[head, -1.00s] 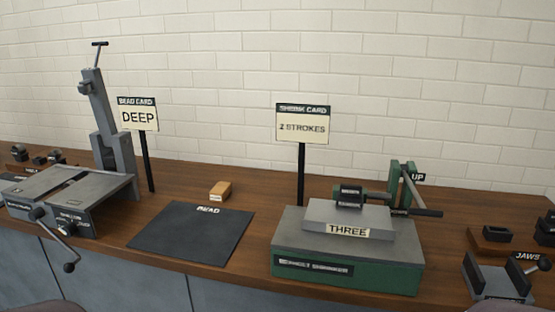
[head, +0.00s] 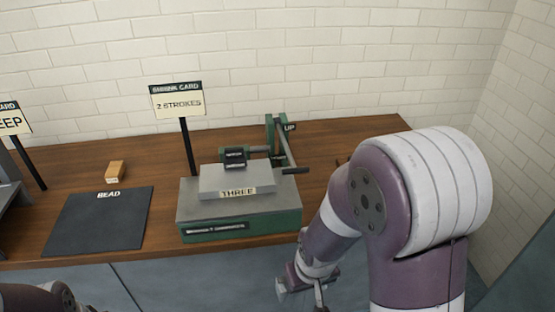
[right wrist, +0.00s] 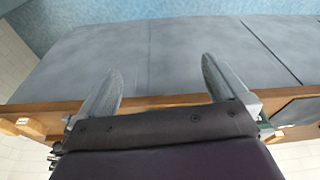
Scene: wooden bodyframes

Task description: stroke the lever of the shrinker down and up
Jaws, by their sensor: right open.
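The shrinker (head: 240,225) is a green and grey machine on the wooden bench, with a stepped grey top and a label reading THREE. Its lever (head: 286,150) slants from the green post, and its dark handle (head: 295,170) points right. An UP label (head: 290,127) stands by the lever's top. My right gripper (head: 300,288) is below and in front of the bench edge, apart from the lever. In the right wrist view its two fingers (right wrist: 160,80) are wide apart with nothing between them. My left gripper is not in view; only part of my left arm shows.
A card on a post (head: 178,101) reads 2 STROKES. A black BEAD mat (head: 98,222) and a small wooden block (head: 115,172) lie left of the shrinker. Grey cabinet panels (head: 180,285) face the bench front.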

